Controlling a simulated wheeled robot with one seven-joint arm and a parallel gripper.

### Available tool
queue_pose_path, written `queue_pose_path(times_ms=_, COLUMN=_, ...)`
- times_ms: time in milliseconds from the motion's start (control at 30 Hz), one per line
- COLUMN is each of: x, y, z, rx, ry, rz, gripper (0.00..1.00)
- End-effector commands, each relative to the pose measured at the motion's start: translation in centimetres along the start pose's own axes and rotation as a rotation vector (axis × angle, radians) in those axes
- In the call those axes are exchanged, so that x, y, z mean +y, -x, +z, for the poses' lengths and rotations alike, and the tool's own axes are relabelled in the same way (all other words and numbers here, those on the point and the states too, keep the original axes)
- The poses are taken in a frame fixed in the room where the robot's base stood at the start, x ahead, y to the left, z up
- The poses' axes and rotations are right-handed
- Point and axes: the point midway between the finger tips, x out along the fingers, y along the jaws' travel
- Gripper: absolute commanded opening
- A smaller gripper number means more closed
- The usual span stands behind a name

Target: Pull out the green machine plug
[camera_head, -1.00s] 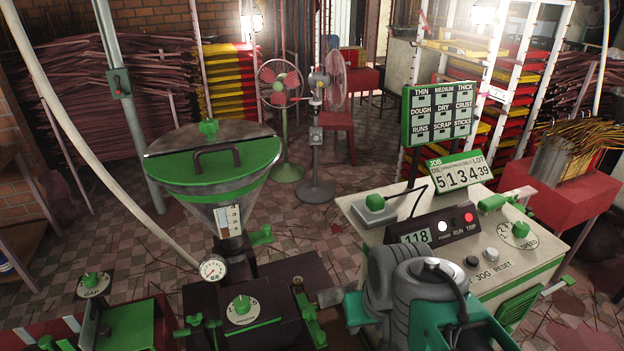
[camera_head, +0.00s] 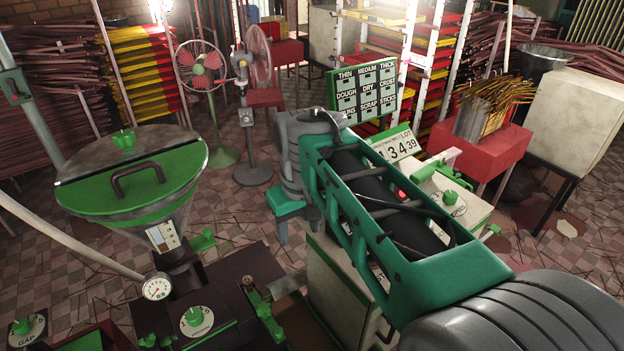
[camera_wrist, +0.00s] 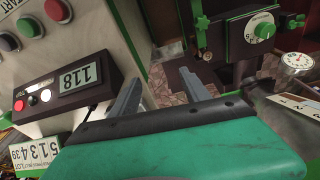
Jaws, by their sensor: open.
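The green plug on its grey socket at the console's far-left corner is hidden behind my arm in the head view. It does not show in the wrist view either. My gripper (camera_head: 294,236) hangs beside the left side of the pale control console (camera_head: 335,278), fingers pointing down. In the wrist view its two grey fingers (camera_wrist: 162,82) are spread apart with nothing between them.
The hopper with a green lid (camera_head: 130,178) and the dark extruder with a green dial (camera_head: 197,320) stand left of my gripper. A label board (camera_head: 362,92) rises behind the console. Two fans (camera_head: 203,70) stand behind.

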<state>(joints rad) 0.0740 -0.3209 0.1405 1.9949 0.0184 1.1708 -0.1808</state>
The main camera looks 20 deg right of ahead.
Motion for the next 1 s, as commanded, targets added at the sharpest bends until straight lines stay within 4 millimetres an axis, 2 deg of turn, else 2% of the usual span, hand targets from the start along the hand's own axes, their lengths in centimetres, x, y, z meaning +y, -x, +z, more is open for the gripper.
queue_pose_path(times_ms=33, x=1.3, y=1.9, z=-2.2, rx=-0.026, ry=0.009, rz=-0.001, gripper=0.55)
queue_pose_path(times_ms=100, x=3.2, y=3.9, z=-5.0, rx=-0.061, ry=0.033, rz=-0.006, gripper=0.55)
queue_pose_path(times_ms=200, x=5.8, y=6.2, z=-8.2, rx=-0.105, ry=0.062, rz=-0.018, gripper=0.55)
queue_pose_path(times_ms=300, x=7.6, y=7.4, z=-10.1, rx=-0.136, ry=0.085, rz=-0.031, gripper=0.55)
queue_pose_path(times_ms=433, x=8.7, y=7.9, z=-11.1, rx=-0.153, ry=0.102, rz=-0.041, gripper=0.55)
queue_pose_path(times_ms=767, x=8.8, y=7.9, z=-11.2, rx=-0.153, ry=0.103, rz=-0.041, gripper=0.55)
queue_pose_path(times_ms=1000, x=8.7, y=6.2, z=-10.9, rx=-0.152, ry=0.103, rz=-0.041, gripper=0.55)
